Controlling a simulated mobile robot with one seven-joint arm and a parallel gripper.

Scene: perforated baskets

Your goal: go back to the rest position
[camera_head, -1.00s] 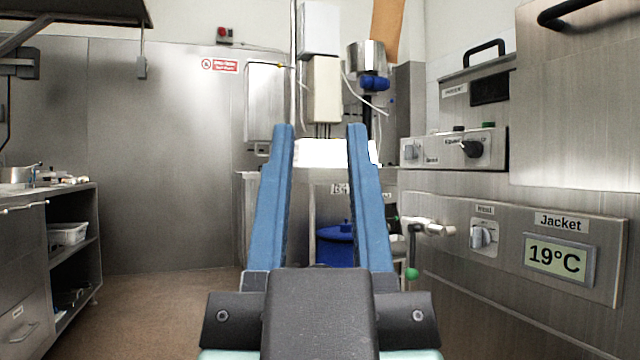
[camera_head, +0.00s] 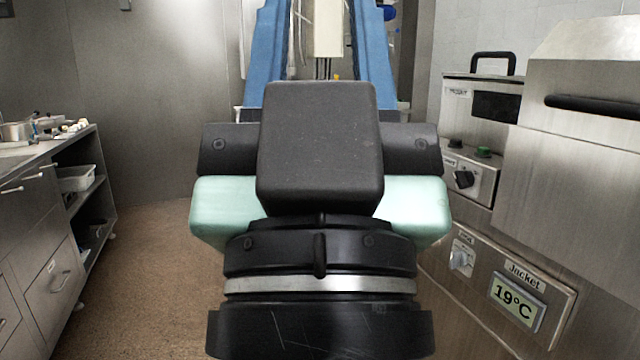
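My gripper (camera_head: 322,12) reaches away from the camera in the middle of the head view. Its two blue fingers stand well apart, and the visible gap between them holds nothing. The fingertips run out of the top of the picture. My dark wrist and pale green hand body fill the centre and hide much of what is behind.
A steel machine with a Jacket display (camera_head: 518,300) reading 19°C stands close on the right. A steel counter (camera_head: 45,215) with drawers and shelves stands on the left. Brown floor (camera_head: 150,270) is clear between the counter and my arm.

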